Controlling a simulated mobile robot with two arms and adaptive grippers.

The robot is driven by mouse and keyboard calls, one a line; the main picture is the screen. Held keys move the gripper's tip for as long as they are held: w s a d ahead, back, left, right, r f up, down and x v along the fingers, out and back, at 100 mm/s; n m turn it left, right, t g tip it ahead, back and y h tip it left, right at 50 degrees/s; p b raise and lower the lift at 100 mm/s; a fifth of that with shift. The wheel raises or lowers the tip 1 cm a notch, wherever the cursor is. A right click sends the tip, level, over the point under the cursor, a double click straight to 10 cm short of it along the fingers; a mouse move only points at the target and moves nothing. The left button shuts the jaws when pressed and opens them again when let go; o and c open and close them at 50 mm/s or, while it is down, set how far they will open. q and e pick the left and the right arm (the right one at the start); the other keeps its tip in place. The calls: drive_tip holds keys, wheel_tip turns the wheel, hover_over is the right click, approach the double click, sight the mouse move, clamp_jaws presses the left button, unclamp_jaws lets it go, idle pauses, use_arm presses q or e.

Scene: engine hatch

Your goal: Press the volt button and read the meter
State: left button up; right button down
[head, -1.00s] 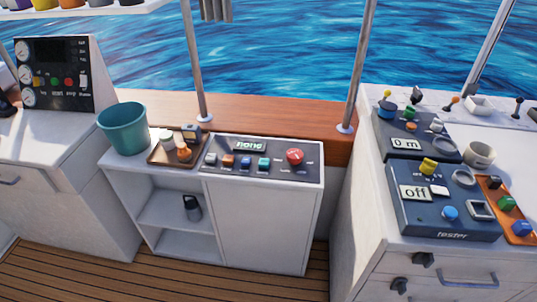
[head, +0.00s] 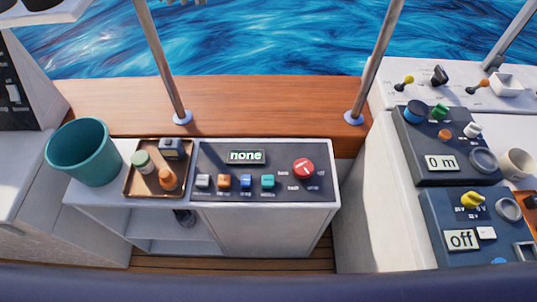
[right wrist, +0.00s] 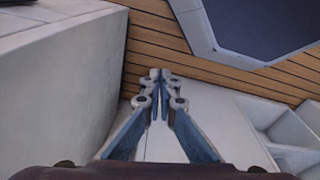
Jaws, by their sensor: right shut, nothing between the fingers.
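The tester (head: 432,215) is a dark blue box at the right of the head view, partly cut off. Its display (head: 462,240) reads "off". It has a yellow knob (head: 472,200), a small white button (head: 486,232) and a blue button (head: 498,262) at its lower edge. I cannot read which one is marked volt. My right gripper (right wrist: 160,75) shows only in the right wrist view, shut and empty, above the deck and beside white cabinet faces, apart from the tester. My left gripper is not in view.
A dark panel (head: 215,160) reading "none" has several coloured buttons and a red knob (head: 303,169). A brown tray (head: 146,190) and a teal bucket (head: 83,155) stand left of it. A "0 m" box (head: 432,180) sits behind the tester, near a mug (head: 515,163).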

drive_tip(key=w+a+r+t+p, duration=0.1)
drive_tip(key=w+r+p, duration=0.35)
drive_tip(key=r, duration=0.75)
drive_tip(key=w+a+r+p, duration=0.1)
drive_tip(key=w+r+p, duration=0.3)
drive_tip(key=r, duration=0.7)
wheel_tip(320, 180, up, 21)
drive_tip(key=n+t+y+p, duration=0.4)
drive_tip(key=n+y+p, duration=0.3)
drive_tip(key=n, duration=0.8)
hover_over(269, 182)
drive_tip(key=shift+h+p, duration=0.3)
drive_tip(key=shift+h, duration=0.3)
wheel_tip(269, 182, down, 8)
drive_tip(key=b, duration=0.7)
drive_tip(key=shift+f+b, duration=0.35)
drive_tip(key=shift+b, duration=0.15)
